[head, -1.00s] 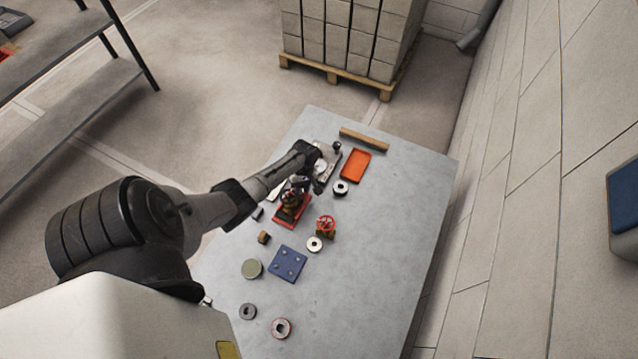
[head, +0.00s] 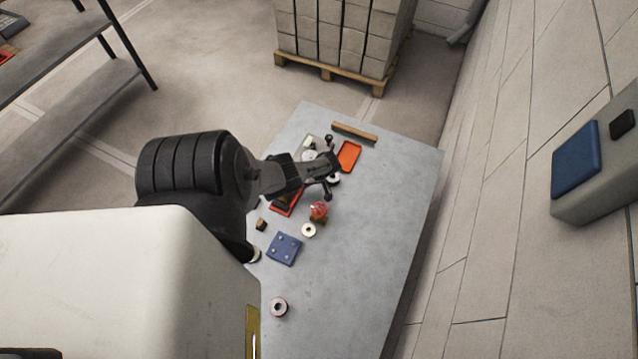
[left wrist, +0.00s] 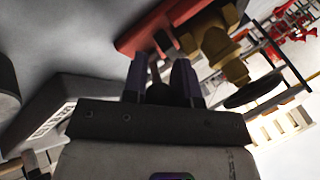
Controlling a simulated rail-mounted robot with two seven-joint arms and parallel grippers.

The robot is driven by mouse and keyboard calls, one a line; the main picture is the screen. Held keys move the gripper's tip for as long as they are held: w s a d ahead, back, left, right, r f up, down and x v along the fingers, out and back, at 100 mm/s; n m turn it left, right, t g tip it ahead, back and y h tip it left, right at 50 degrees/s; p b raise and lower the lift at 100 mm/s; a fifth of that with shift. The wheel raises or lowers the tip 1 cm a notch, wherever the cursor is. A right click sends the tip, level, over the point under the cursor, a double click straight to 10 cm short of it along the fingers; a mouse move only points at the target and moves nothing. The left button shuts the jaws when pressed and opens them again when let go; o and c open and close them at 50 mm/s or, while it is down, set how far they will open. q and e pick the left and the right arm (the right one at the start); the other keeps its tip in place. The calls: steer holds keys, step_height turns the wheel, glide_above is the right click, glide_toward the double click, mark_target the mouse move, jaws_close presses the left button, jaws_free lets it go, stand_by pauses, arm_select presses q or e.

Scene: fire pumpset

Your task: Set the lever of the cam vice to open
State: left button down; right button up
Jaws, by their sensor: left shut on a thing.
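A red-based fixture (head: 285,205) with a dark top stands near the middle of the table, partly behind my left arm. I take it for the cam vice. In the left wrist view its red base (left wrist: 160,22) and brass body (left wrist: 212,40) show just beyond the fingers. My left gripper (head: 329,175) is over the back part of the table. In the wrist view its purple-grey fingers (left wrist: 163,72) are shut on a dark piece, apparently the lever. Most of that piece is hidden by the fingers and hand. My right gripper is not in view.
A red handwheel valve (head: 318,210), a blue plate (head: 284,249) and several rings lie nearer on the table. An orange tray (head: 348,156) and a wooden bar (head: 355,132) lie behind. The right side of the table (head: 385,230) is clear.

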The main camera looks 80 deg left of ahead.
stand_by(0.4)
arm_select(q)
steer(key=c, duration=1)
jaws_free()
steer(key=shift+c, duration=0.2)
steer(key=shift+o, duration=0.7)
steer(key=shift+w+r, duration=0.2)
steer(key=shift+r, duration=0.05)
steer(key=p+v, duration=0.4)
steer(key=v, duration=0.9)
steer(key=shift+w+d, duration=0.1)
